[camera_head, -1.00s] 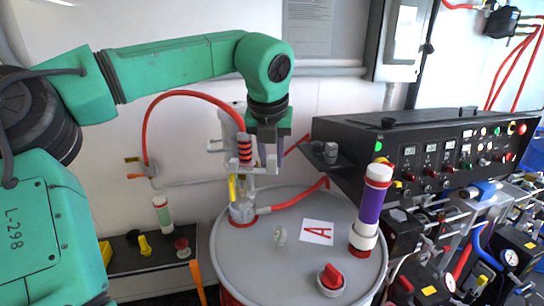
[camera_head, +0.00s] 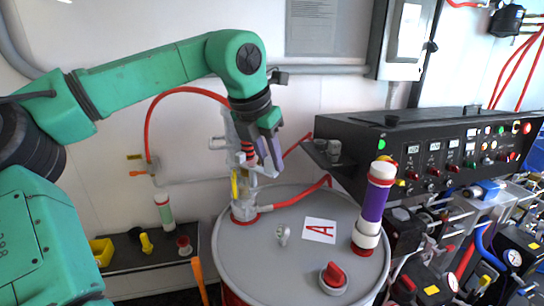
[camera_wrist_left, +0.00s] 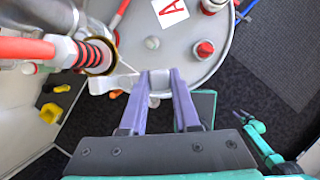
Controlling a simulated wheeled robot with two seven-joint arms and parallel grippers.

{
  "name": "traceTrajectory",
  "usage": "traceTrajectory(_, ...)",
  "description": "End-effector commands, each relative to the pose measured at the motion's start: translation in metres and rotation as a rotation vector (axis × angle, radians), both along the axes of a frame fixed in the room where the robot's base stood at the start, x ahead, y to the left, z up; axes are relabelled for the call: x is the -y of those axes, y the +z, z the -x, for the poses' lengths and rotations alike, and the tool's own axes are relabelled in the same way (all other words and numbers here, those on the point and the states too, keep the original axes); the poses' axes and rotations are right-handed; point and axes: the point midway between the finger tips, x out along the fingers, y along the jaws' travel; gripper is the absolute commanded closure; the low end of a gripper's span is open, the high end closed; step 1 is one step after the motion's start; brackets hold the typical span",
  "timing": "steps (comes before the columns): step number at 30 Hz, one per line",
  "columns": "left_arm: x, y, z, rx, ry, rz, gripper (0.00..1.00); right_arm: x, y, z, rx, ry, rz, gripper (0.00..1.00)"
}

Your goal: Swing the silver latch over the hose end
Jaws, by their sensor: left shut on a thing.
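My left gripper (camera_head: 270,157) is tilted beside the pump column on the drum. In the left wrist view its two purple fingers (camera_wrist_left: 162,76) are shut on the silver latch (camera_wrist_left: 158,84), whose light metal arm (camera_wrist_left: 114,83) runs left to the hose fitting. The hose end (camera_wrist_left: 97,54), with black and red rings and a brass-coloured rim, lies left of the fingers and apart from them. In the head view it is partly hidden behind the gripper. A green arm that looks like my right one (camera_wrist_left: 262,140) shows small at the lower right; its fingers are too small to read.
The grey drum (camera_head: 300,262) carries a label A (camera_head: 319,230), a red-capped knob (camera_head: 334,276) and a purple-and-white cylinder (camera_head: 373,205). The black control panel (camera_head: 430,140) stands close on the right. A red hose (camera_head: 180,92) arches behind my left arm.

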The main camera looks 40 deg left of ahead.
Motion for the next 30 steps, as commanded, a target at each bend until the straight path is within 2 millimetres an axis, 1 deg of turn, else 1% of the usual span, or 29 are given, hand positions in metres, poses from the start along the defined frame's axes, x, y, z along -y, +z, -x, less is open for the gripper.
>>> traceTrajectory(9,0.0,0.001,0.014,0.004,-0.299,0.004,1.0,0.002,0.006,0.0,0.0,0.002,0.003,0.4)
traceTrajectory(18,-0.004,0.001,0.026,0.003,-0.545,0.002,1.0,0.003,0.013,0.0,-0.001,0.002,0.004,0.4)
traceTrajectory(24,-0.006,0.0,0.031,0.001,-0.655,0.001,1.0,0.003,0.016,0.0,-0.001,0.002,0.004,0.4)
traceTrajectory(30,-0.008,-0.001,0.034,-0.001,-0.713,0.0,1.0,0.003,0.017,0.0,-0.001,0.001,0.003,0.4)
